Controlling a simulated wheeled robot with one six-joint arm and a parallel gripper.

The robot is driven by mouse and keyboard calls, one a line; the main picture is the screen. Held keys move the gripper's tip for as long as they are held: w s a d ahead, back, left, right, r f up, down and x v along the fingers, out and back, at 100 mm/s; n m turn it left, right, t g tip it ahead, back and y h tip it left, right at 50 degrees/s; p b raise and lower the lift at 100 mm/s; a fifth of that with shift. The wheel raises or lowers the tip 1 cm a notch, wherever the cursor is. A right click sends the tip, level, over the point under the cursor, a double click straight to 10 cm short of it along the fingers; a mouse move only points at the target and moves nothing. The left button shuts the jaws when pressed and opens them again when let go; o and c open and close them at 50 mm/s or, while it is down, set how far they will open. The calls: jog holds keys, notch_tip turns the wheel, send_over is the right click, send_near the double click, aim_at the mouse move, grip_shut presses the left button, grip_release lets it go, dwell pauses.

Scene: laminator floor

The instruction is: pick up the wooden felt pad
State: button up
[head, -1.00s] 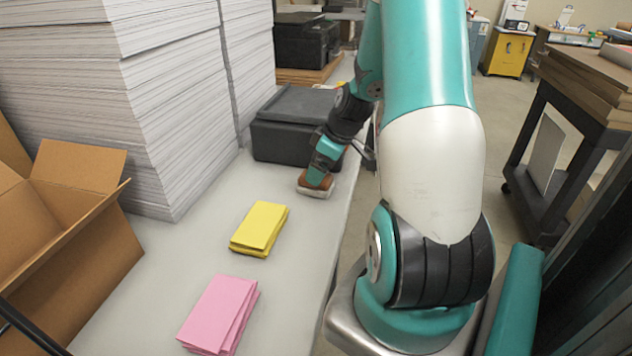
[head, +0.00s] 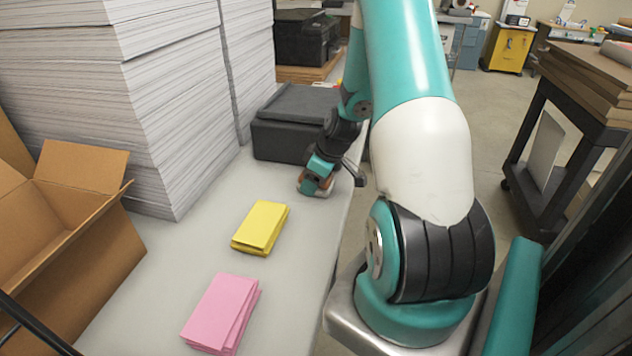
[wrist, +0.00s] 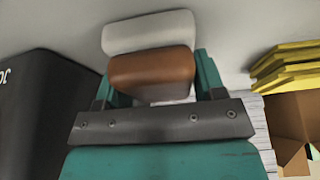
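The wooden felt pad (head: 329,181) is a brown wooden block on a pale felt base. It is at the far right part of the grey table, in front of a black case. In the wrist view the felt pad (wrist: 152,70) shows its brown block near me and white felt beyond. My gripper (head: 316,182) is down at the pad and hides much of it in the head view. In the wrist view my gripper's teal fingers (wrist: 160,82) stand at the left and right of the block. I cannot tell whether they press on it.
A black case (head: 285,125) stands just behind the pad. Yellow sheets (head: 260,227) and pink sheets (head: 222,312) lie nearer on the table (head: 160,285). Tall paper stacks (head: 165,100) and an open cardboard box (head: 75,225) line the left. The table's right edge is close to the pad.

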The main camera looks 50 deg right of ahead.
notch_tip(320, 180, up, 20)
jog(key=b, duration=0.1)
dwell(0.5)
